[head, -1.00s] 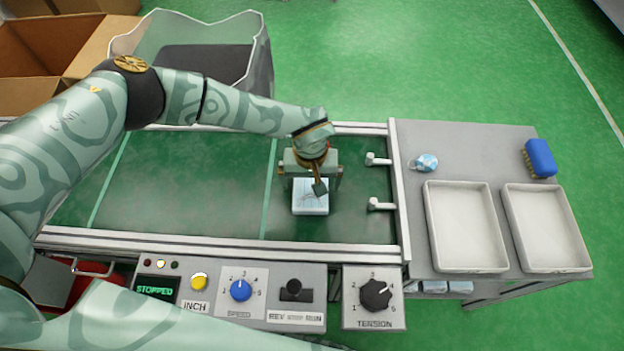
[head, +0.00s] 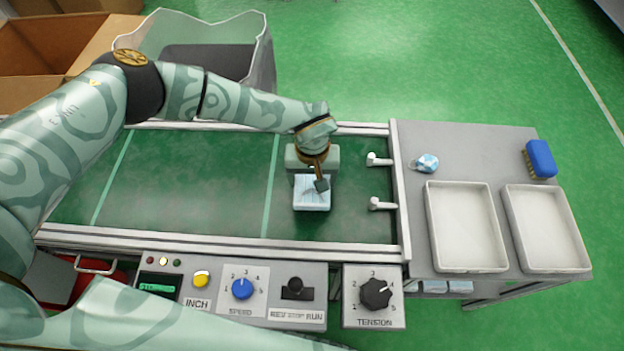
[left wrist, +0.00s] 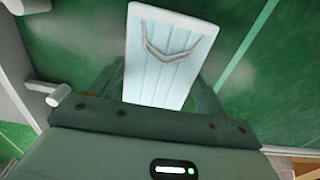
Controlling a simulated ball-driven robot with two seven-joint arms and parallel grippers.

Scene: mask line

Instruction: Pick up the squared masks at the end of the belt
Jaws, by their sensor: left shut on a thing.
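A flat pale blue and white squared mask (head: 312,194) is at the right end of the green belt (head: 200,185), with its folds and a grey ear loop showing in the left wrist view (left wrist: 165,60). My left gripper (head: 316,178) is over it and shut on it, with a finger on each side. I cannot tell whether the mask still touches the belt. In the left wrist view the gripper body hides the mask's near end. My right gripper is not in view.
Two white pegs (head: 381,203) stand at the belt's end. Beyond it, a grey table holds two empty white trays (head: 466,268) (head: 545,266), a blue brush (head: 540,158) and a small blue-white bundle (head: 427,163). A control panel (head: 230,287) runs along the belt's front.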

